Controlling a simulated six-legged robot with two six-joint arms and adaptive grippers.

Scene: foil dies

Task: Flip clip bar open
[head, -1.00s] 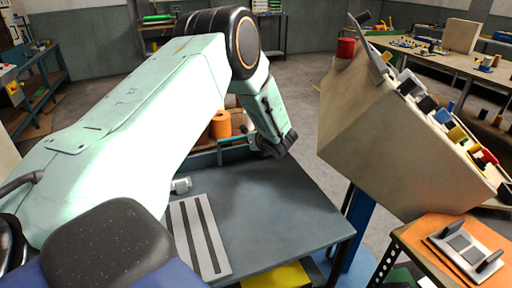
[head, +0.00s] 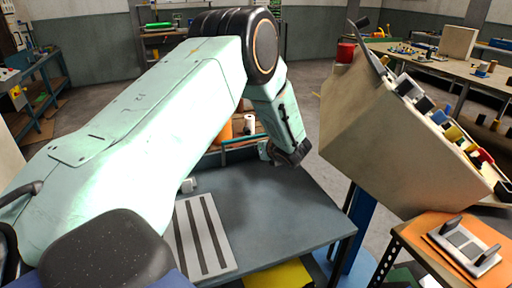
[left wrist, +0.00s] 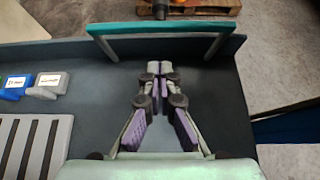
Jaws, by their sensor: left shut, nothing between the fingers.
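The clip bar (left wrist: 165,28) is a teal crossbar on two grey legs, standing at the table's far edge in the left wrist view. Part of its teal bar (head: 240,141) also shows in the head view, left of my forearm's end. My left gripper (left wrist: 160,66) is shut and empty, its fingertips together, pointing at the gap between the legs. In the picture the tips lie just below the crossbar, with a visible gap; height and depth are hard to judge. In the head view my left arm hides most of the gripper. My right gripper is not in view.
A slotted grey plate (head: 203,237) and small labelled blocks (left wrist: 50,83) lie on the table's left. The dark tabletop (head: 280,205) is otherwise clear.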

